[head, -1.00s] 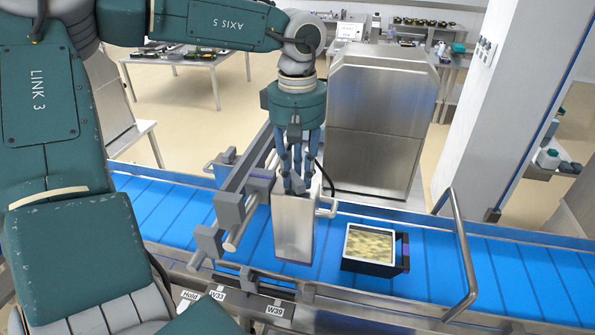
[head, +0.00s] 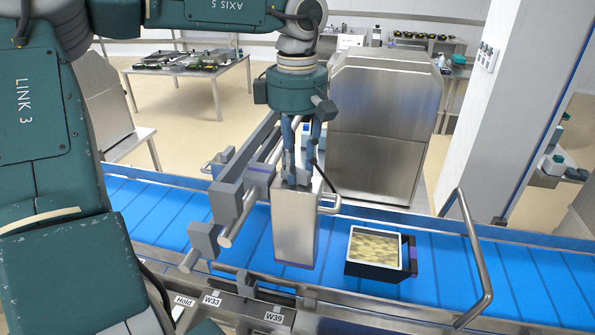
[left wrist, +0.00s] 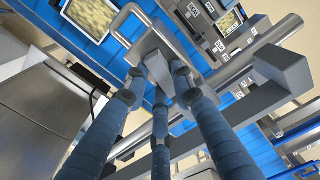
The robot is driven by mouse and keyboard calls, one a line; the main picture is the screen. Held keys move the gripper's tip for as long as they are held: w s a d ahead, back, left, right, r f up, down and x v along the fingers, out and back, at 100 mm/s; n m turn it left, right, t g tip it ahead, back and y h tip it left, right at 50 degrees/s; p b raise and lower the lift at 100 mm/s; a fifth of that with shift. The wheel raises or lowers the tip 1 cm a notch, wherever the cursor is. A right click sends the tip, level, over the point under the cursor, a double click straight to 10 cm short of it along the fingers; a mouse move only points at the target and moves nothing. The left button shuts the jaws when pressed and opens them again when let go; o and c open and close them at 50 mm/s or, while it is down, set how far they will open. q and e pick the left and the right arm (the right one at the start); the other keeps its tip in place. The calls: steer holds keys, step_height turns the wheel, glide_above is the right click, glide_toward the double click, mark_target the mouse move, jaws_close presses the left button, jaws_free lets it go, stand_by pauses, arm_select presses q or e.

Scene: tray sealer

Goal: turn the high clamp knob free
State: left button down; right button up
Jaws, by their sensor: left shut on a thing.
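The high clamp knob is mostly hidden between the fingers of my left gripper (head: 298,181). The gripper points down and is shut at the top of an upright metal box (head: 295,228) over the blue conveyor. In the left wrist view the three blue-grey fingers of the gripper (left wrist: 160,90) close together on a small grey part at the end of the metal box (left wrist: 152,45). The knob's own shape and angle cannot be made out. Grey clamp blocks (head: 226,202) on metal rods stand just left of the box. My right gripper is not in view.
A bent metal rail (head: 466,235) rises farther right. A steel cabinet (head: 380,135) stands behind. Labels W33 and W39 (head: 273,317) mark the front edge.

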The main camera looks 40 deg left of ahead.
mark_target(297, 168)
arm_select(q)
steer(key=shift+n+b, duration=0.3)
steer(key=shift+n, duration=0.3)
steer(key=c, duration=1.4)
jaws_free()
steer(key=shift+c, duration=0.2)
step_height(297, 168, up, 12)
